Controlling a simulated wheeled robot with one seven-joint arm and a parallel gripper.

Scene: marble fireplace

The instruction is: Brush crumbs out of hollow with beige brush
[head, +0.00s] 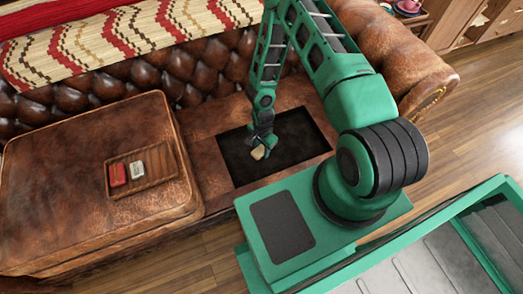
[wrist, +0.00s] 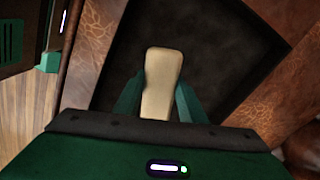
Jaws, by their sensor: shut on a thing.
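The beige brush (wrist: 162,75) is held between the two fingers of my gripper (wrist: 158,98), which is shut on it. In the head view the brush (head: 258,153) shows as a small pale shape under my gripper (head: 262,142). It is over the dark rectangular hollow (head: 300,150) in the brown leather sofa seat. I cannot tell whether the brush touches the hollow's floor. The hollow (wrist: 215,40) also fills much of the wrist view, dark and mottled. No crumbs can be made out in either view. The brush's bristles are not visible.
A brown leather cushion (head: 70,200) lies left of the hollow, with a wooden tray (head: 160,183) on it. The tray holds a red item (head: 117,175) and a pale item (head: 137,170). The tufted backrest (head: 200,75) and a rolled armrest (head: 410,65) bound the seat.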

